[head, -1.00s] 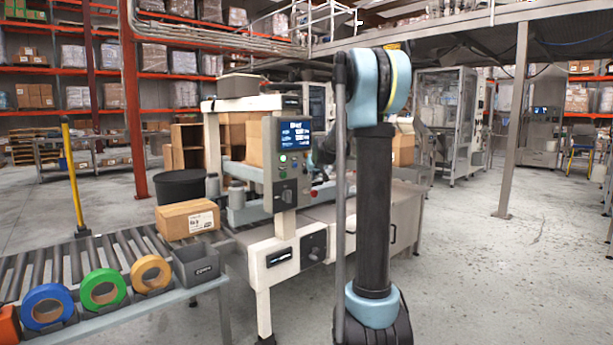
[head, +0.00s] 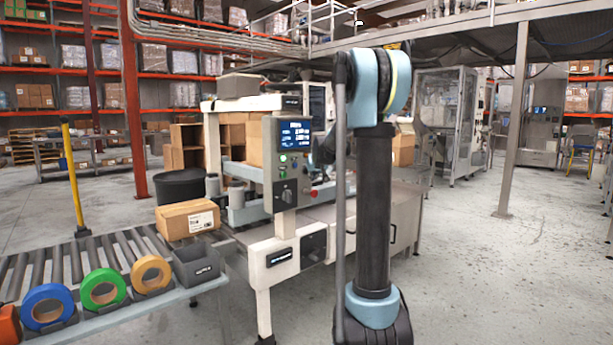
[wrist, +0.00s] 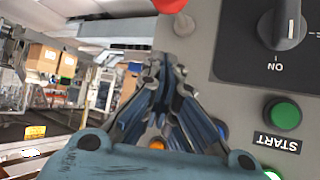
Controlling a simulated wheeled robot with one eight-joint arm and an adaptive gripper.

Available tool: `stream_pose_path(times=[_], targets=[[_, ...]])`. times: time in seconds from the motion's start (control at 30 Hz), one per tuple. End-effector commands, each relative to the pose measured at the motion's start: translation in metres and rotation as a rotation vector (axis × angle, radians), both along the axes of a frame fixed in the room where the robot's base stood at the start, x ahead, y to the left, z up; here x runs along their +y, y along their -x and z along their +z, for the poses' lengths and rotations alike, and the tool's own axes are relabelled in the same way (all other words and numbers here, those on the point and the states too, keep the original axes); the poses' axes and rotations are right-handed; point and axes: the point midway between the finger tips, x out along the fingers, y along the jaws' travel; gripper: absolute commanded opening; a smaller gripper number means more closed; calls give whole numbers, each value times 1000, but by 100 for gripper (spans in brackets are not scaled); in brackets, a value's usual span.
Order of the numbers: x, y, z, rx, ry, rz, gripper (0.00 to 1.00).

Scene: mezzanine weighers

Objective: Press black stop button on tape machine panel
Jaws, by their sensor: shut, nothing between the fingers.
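The tape machine's grey control panel (head: 288,160) stands upright with a lit screen, a green button and a black knob. In the wrist view the panel (wrist: 215,75) appears upside down, with a green START button (wrist: 284,113) and a rotary knob (wrist: 283,25). My gripper (wrist: 167,68) is shut and empty, its fingertips by the panel's edge below a red button (wrist: 170,5). In the head view the gripper is mostly hidden behind my arm.
A cardboard box (head: 188,219) rests on the roller conveyor (head: 72,262). Blue, green and orange tape rolls (head: 103,288) stand at its front, beside a grey bin (head: 197,265). A yellow post (head: 73,180) stands behind.

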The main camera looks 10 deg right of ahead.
Motion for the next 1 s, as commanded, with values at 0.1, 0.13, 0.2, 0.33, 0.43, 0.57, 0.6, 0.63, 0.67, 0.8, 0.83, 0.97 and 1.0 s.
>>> stream_pose_path(times=[0.1, 0.13, 0.2, 0.33, 0.43, 0.57, 0.6, 0.63, 0.67, 0.8, 0.83, 0.97, 1.0], targets=[[0, 0, 0, 0, 0, 0, 0], [1, -1, 0, 0, 0, 0, 0], [2, -2, 1, 0, 0, 0, 0], [4, -5, 1, 0, 1, 1, 0], [5, -6, 2, 0, 1, 1, 0], [5, -6, 2, 0, 1, 1, 0], [5, -6, 2, 0, 0, 0, 0], [5, -6, 2, 0, 0, 0, 0], [5, -6, 2, 0, 0, 0, 0], [5, -7, 2, 0, 0, 0, 0], [5, -7, 2, 0, 0, 0, 0], [6, -8, 2, 0, 0, 0, 0], [6, -8, 2, 0, 0, 0, 0]])
